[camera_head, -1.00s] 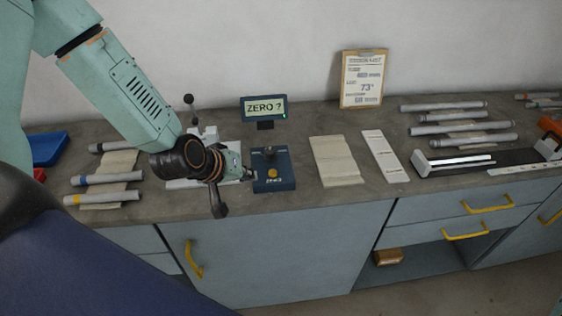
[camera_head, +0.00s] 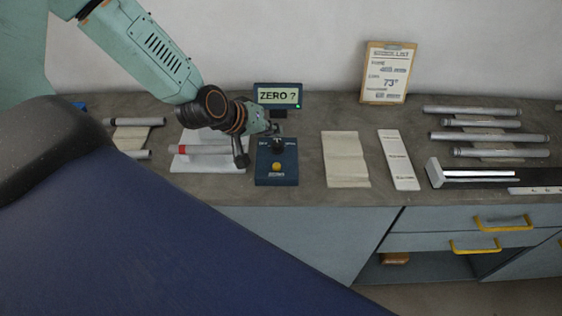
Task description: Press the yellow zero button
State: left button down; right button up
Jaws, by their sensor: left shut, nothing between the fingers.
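The yellow button (camera_head: 276,166) sits on the front part of a small dark blue control box (camera_head: 276,181) on the counter. A black knob (camera_head: 278,146) stands on the box behind the button. A small display (camera_head: 279,96) reading "ZERO ?" stands behind the box. My left gripper (camera_head: 274,130) is shut and empty, above the back of the box near the knob, behind the button and apart from it. Its fingertips are small and hard to make out. My right gripper is not in view.
A beige cloth (camera_head: 345,159) and a white strip (camera_head: 398,160) lie to the right. Several grey tubes (camera_head: 490,137) lie farther right. A clipboard list (camera_head: 388,72) leans on the wall.

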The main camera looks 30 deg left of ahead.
pick_arm(q)
jog(key=b, duration=0.5)
send_over(274, 167)
notch_tip(274, 167, down, 4)
jog(key=shift+d+f, duration=0.1)
jog(key=shift+f, duration=0.15)
jog(key=f+b, duration=0.2)
jog(key=f, duration=0.1)
jog(key=shift+a+f+b, duration=0.2)
jog(key=shift+f+b, duration=0.05)
jog(key=shift+b, duration=0.1)
jog(key=shift+d+f+b, duration=0.1)
jog(key=shift+f+b, duration=0.3)
jog(key=shift+f, duration=0.05)
jog(key=shift+r, duration=0.1)
dwell(0.4)
